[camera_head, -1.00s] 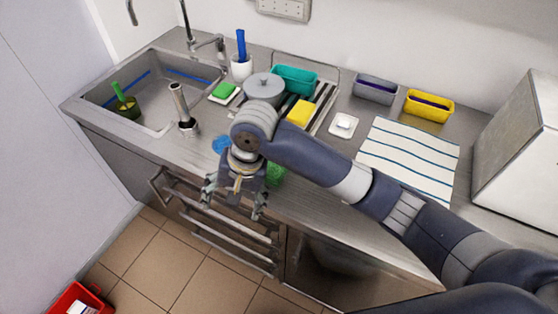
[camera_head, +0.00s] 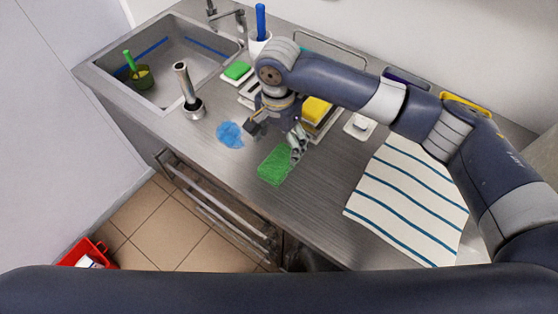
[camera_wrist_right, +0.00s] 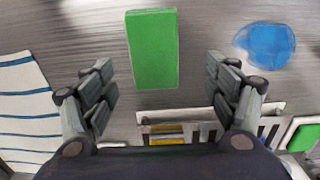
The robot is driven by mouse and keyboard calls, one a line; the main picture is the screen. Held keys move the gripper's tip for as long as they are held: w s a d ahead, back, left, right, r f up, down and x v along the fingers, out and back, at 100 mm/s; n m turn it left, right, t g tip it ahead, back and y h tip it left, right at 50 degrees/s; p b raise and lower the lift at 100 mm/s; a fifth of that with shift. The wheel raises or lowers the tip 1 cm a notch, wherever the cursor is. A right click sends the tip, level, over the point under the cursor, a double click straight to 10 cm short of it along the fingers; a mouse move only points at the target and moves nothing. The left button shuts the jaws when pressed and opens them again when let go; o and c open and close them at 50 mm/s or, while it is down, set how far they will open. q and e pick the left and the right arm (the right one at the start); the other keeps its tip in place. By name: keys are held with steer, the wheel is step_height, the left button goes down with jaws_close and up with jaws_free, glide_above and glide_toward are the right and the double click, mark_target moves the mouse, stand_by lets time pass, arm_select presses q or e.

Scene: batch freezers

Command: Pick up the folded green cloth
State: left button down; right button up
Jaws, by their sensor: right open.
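The folded green cloth (camera_head: 274,165) lies flat on the steel counter, near its front edge. It also shows in the right wrist view (camera_wrist_right: 153,50) as a green rectangle at top centre, ahead of and between the fingers. My right gripper (camera_head: 274,138) is open and empty, above the counter just behind the cloth. In the right wrist view its fingers (camera_wrist_right: 163,90) are spread wider than the cloth, and I see no contact. My left gripper is not in view.
A blue cloth (camera_head: 230,134) lies left of the green one. A metal cylinder (camera_head: 188,90) stands by the sink (camera_head: 165,62). A striped towel (camera_head: 408,200) lies to the right. A yellow sponge (camera_head: 316,110) and rack are behind the gripper. Bare counter lies between cloth and towel.

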mark_target(282, 158)
steer(key=f+p, duration=0.1)
steer(key=f, duration=0.1)
steer(key=d+f, duration=0.1)
steer(key=f, duration=0.1)
steer(key=shift+s+f+p, duration=0.1)
steer(key=shift+f+p, duration=0.05)
steer(key=shift+p, duration=0.25)
steer(key=shift+f, duration=0.5)
steer(key=c, duration=0.5)
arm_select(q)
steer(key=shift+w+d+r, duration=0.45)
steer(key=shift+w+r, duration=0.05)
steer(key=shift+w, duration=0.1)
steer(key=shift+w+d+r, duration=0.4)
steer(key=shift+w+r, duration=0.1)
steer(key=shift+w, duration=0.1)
arm_select(e)
steer(key=c, duration=0.6)
